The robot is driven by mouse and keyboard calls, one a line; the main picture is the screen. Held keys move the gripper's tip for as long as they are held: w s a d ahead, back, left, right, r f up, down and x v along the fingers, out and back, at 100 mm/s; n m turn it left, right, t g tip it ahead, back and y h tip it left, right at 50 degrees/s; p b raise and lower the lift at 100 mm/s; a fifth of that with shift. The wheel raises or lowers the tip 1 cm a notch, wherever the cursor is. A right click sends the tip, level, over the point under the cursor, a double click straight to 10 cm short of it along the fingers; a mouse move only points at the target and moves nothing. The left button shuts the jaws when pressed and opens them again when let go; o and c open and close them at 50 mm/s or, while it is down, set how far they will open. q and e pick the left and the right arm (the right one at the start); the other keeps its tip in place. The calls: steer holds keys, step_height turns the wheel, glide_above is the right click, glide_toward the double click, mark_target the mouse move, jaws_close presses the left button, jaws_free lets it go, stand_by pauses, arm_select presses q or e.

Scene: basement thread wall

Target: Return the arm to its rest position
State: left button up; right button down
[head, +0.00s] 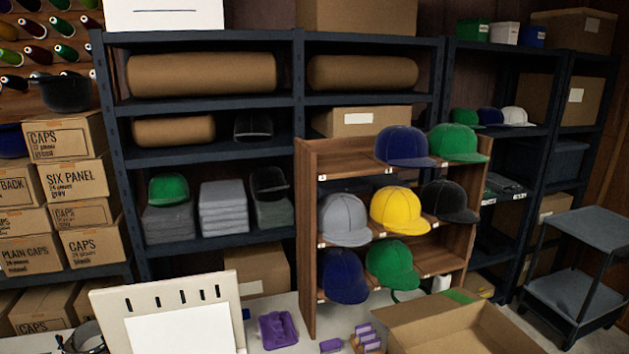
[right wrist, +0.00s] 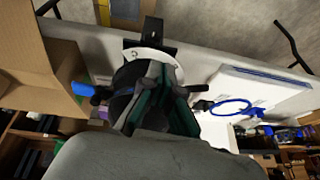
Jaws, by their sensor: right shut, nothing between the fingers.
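My right gripper (right wrist: 160,105) shows in the middle of the right wrist view. Its dark fingers with teal-green strips are shut, with nothing seen between them. It is over or near a white work surface (right wrist: 100,45); the exact gap to the surface is unclear. Behind the fingers is a black fixture with a pale curved piece (right wrist: 151,55), partly hidden by them. My grey wrist part fills the bottom of that view. Neither gripper shows in the head view, and my left gripper is in neither view.
In the right wrist view, a cardboard box (right wrist: 40,75) stands left and a blue ring (right wrist: 231,107) lies right. In the head view, a wooden rack (head: 306,235) holds several caps. An open carton (head: 440,325), purple item (head: 277,328) and slotted white board (head: 165,300) occupy the front.

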steer(key=s+d+r+h, duration=0.2)
steer(key=s+d, duration=0.2)
steer(key=s, duration=0.6)
step_height(320, 180, down, 30)
steer(key=s+g+b, duration=0.2)
steer(key=s+d+f+g+b, duration=0.1)
steer(key=s+d+f, duration=0.1)
steer(key=s+f, duration=1.3)
steer(key=shift+s+d+f, duration=0.35)
steer(key=shift+s+f, duration=0.05)
